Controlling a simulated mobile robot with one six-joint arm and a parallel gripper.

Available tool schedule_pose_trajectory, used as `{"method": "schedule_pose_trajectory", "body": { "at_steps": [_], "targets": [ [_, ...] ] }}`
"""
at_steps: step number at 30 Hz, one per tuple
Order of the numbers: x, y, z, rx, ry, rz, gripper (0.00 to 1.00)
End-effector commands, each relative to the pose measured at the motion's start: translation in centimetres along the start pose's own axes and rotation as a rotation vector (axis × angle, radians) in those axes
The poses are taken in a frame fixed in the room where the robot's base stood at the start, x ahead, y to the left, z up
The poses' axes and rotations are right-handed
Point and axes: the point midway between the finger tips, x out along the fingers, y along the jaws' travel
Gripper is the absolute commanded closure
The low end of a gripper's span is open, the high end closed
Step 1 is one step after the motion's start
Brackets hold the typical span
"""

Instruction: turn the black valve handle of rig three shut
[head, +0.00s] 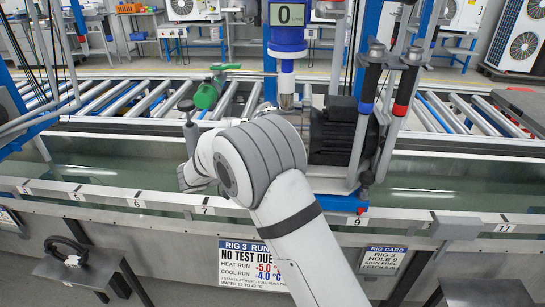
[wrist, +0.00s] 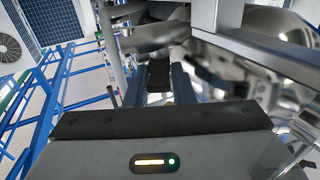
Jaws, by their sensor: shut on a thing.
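In the wrist view my gripper (wrist: 158,78) has its two blue-grey fingers on either side of a dark piece, which I take to be the black valve handle (wrist: 158,84). Its shape is only partly visible. In the head view my white and grey wrist covers the gripper and the handle. My wrist is over the water trough, in front of the rig with the blue column (head: 287,36) and its display reading 0. How far the handle is turned cannot be told.
A green valve (head: 206,96) with a green lever stands behind my wrist to the left. A black motor (head: 335,130) and upright tubes with red and blue bands stand close on the right. A rig 3 sign (head: 252,262) hangs below the numbered rail. Rollers run behind the trough.

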Motion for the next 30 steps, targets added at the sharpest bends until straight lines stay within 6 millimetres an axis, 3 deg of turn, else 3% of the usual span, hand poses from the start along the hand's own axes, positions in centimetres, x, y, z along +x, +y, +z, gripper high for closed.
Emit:
{"method": "schedule_pose_trajectory", "body": {
  "at_steps": [15, 16, 24, 30],
  "targets": [
    [0.10, -0.15, -0.09, 0.003, 0.001, 0.020, 1.00],
    [0.10, -0.16, -0.10, 0.003, 0.001, 0.020, 0.77],
    [0.08, -0.17, -0.09, 0.003, 0.001, 0.019, 0.56],
    [0.05, -0.23, -0.14, 0.004, 0.001, 0.017, 0.56]
  ]
}}
